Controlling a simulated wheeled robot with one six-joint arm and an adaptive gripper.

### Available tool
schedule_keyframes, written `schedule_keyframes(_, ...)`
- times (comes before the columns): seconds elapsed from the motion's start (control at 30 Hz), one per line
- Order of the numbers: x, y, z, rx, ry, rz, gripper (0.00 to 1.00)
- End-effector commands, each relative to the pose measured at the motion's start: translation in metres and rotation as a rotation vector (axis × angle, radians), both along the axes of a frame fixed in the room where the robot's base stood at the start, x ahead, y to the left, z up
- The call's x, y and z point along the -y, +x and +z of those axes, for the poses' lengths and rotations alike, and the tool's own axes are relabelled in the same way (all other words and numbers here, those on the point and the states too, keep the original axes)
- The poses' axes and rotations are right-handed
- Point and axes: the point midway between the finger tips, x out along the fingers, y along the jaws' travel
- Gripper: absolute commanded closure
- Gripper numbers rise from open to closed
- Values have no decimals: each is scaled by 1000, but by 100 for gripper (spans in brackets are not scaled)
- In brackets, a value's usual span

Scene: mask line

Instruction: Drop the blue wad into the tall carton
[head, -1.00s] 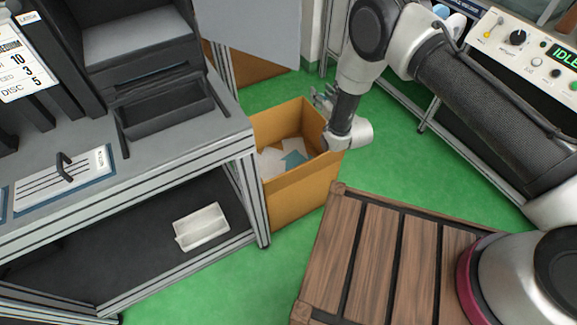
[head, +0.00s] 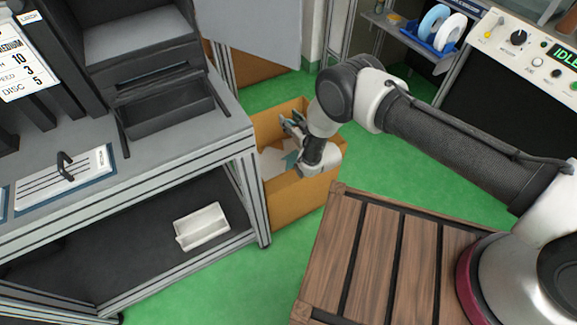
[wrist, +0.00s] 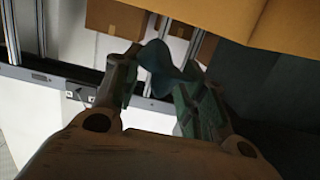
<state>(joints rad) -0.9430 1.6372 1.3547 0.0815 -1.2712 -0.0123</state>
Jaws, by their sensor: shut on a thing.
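The tall carton (head: 305,197) is an open brown box on the green floor, beside the grey bench's right end. White scraps and a small blue-teal piece (head: 291,158) show inside it. My gripper (head: 289,124) is over the carton's opening, at or near rim height, and hides part of the inside. In the wrist view my gripper (wrist: 160,82) is shut on the dark blue wad (wrist: 160,58), which sticks out past the fingertips. A brown cardboard wall (wrist: 285,25) fills the upper right there. I cannot make out the held wad in the head view.
The grey bench (head: 200,137) stands close on the carton's left, with a white tray (head: 202,228) on its lower shelf. A wooden slatted crate (head: 375,250) is in front at the right. Green floor is free to the carton's right.

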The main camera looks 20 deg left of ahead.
Motion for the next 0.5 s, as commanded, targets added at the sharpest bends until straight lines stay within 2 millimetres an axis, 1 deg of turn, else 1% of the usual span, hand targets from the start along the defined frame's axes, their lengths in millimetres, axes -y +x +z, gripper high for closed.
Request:
schedule_keyframes(0.27,0,0,-2,0,0,0,67)
schedule_keyframes(0.3,0,0,-2,0,0,0,56)
schedule_keyframes(0.43,0,0,-2,0,0,0,33)
schedule_keyframes(0.5,0,0,-2,0,0,0,33)
